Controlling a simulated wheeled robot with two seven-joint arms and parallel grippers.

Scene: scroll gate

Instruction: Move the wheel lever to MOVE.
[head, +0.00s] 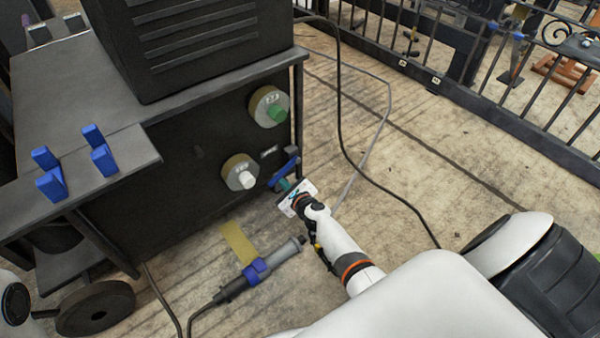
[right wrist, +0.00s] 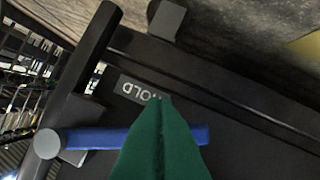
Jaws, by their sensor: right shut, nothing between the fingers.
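The blue wheel lever (head: 289,166) is on the lower right of the dark cart's front face, beside a small label (head: 268,152). In the right wrist view the lever is a blue bar (right wrist: 92,138) running from a grey round pivot (right wrist: 48,143). The label (right wrist: 143,91) there appears upside down and reads HOLD, partly covered. My right gripper (head: 284,184) is at the lever with its green fingers (right wrist: 160,104) shut and empty. The fingers overlap the bar in the wrist view and hide part of it; I cannot tell whether they touch. My left gripper is not in view.
Cables cross the floor. A black railing (head: 480,100) stands behind.

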